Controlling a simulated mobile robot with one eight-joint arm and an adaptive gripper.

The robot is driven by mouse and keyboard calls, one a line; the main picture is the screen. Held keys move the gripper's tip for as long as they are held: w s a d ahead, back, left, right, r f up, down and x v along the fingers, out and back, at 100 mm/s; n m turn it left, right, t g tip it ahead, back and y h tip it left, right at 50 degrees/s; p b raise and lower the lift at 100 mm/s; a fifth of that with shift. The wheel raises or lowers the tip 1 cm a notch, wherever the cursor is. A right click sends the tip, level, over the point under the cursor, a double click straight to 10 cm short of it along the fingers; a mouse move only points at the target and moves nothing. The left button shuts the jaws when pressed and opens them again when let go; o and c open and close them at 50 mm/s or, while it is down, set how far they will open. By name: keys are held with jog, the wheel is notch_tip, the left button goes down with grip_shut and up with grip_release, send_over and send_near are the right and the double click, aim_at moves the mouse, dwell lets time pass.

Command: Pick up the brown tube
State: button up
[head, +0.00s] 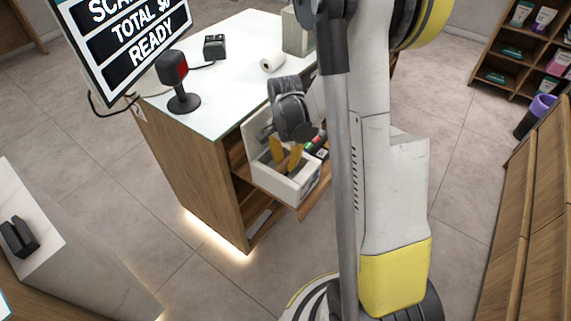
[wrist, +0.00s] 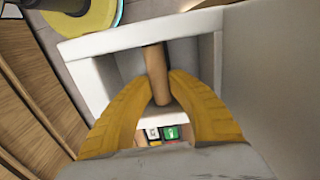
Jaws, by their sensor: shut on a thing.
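The brown tube (wrist: 156,72) shows in the wrist view, standing out between my yellow finger tips inside a white box (wrist: 92,78). My gripper (wrist: 163,100) is shut on it, one finger on each side. In the head view my gripper (head: 286,158) reaches down into the white box (head: 290,187) in the counter's open side. The tube is hidden there behind the fingers and box wall. I cannot tell whether the tube still touches the box floor.
Small coloured items (head: 318,145) lie beside the box. The white counter top (head: 225,75) above carries a scanner (head: 177,80), a small black device (head: 214,46) and a paper roll (head: 272,62). Open floor (head: 120,160) lies left of the counter. Shelves (head: 520,50) stand at the right.

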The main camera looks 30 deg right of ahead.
aim_at(288, 163)
jog(key=r, duration=0.1)
jog(key=r+p, duration=0.1)
jog(key=r, duration=0.1)
jog(key=shift+s+d+r, duration=0.1)
jog(key=shift+s, duration=0.3)
jog(key=s+d+r+p, duration=0.3)
jog(key=s+r, duration=0.3)
jog(key=s, duration=0.4)
jog(key=shift+s+d+p, duration=0.15)
jog(key=shift+d+p, duration=0.05)
jog(key=shift+p, duration=0.25)
